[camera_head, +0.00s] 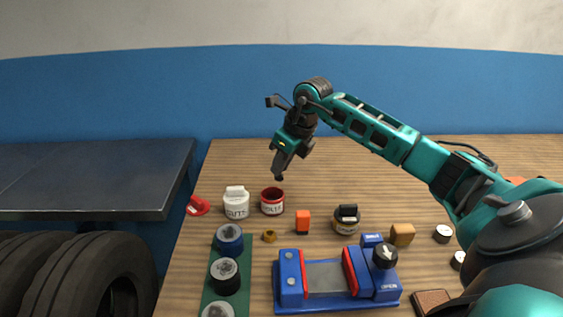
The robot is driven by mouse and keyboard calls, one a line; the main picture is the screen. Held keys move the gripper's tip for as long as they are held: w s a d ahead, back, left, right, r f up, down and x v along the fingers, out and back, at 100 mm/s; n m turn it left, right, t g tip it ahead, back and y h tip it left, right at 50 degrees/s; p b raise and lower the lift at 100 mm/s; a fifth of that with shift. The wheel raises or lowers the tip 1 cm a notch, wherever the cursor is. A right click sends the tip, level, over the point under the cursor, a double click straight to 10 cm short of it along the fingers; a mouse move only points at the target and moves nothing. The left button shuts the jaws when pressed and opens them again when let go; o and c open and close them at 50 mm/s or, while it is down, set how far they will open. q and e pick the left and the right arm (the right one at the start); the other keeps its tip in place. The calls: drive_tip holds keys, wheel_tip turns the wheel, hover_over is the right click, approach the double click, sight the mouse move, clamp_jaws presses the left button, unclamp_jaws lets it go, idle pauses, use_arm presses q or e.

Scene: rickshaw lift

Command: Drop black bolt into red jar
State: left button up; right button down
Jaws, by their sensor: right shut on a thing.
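The red jar (272,202) stands open on the wooden table, with a white label on its front. My right gripper (281,172) points down above the jar, slightly to the right of its mouth. It is shut on the black bolt (279,178), which shows as a small dark piece at the fingertips, apart from the jar. A red lid (198,206) lies on the table left of the jar. My left gripper does not show.
A white jar (236,204) stands close to the left of the red jar. An orange block (303,220), a brass nut (269,237), a black-topped jar (346,220) and a blue vise (290,284) are nearer. The table behind the jars is clear.

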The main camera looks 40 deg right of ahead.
drive_tip(key=c, duration=1.1)
unclamp_jaws()
drive_tip(key=v, duration=1.3)
drive_tip(key=shift+s+a+f, duration=0.1)
